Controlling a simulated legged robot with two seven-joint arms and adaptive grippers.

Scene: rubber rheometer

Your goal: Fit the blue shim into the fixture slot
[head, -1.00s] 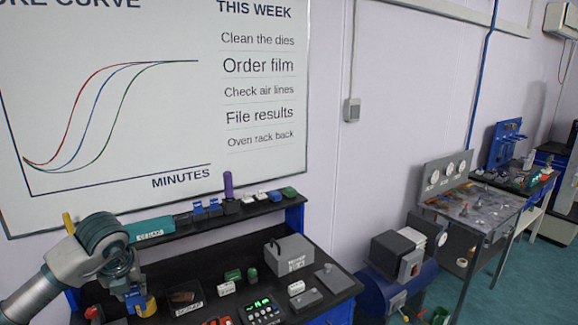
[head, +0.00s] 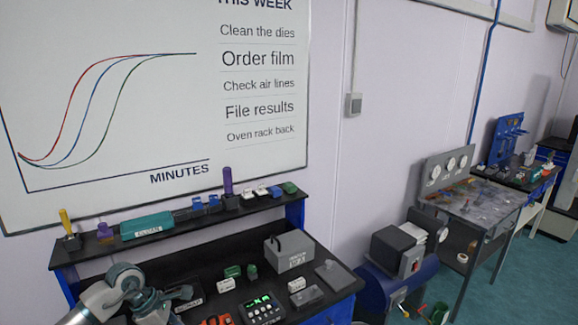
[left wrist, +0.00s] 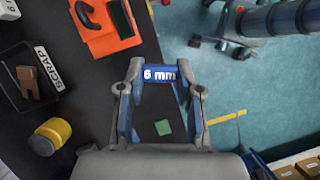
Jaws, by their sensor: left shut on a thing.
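A blue shim marked 6 mm (left wrist: 160,73) sits between the fingertips of my left gripper (left wrist: 161,85) in the left wrist view. The gripper is shut on it, held above the front edge area of the dark bench. In the head view my left gripper (head: 172,299) is low at the left, over the front of the bench, and the shim is too small to make out there. I cannot pick out the fixture slot for certain in either view. A small green square (left wrist: 163,128) shows below, between the fingers. My right gripper is in neither view.
An orange device (left wrist: 105,25), a SCRAP tray (left wrist: 18,93) with a brown piece and a yellow jar (left wrist: 50,136) lie beside my left gripper. A raised shelf (head: 165,236) with a teal box (head: 147,226) and blue pieces (head: 213,201) runs behind. A grey box (head: 289,252) stands farther right.

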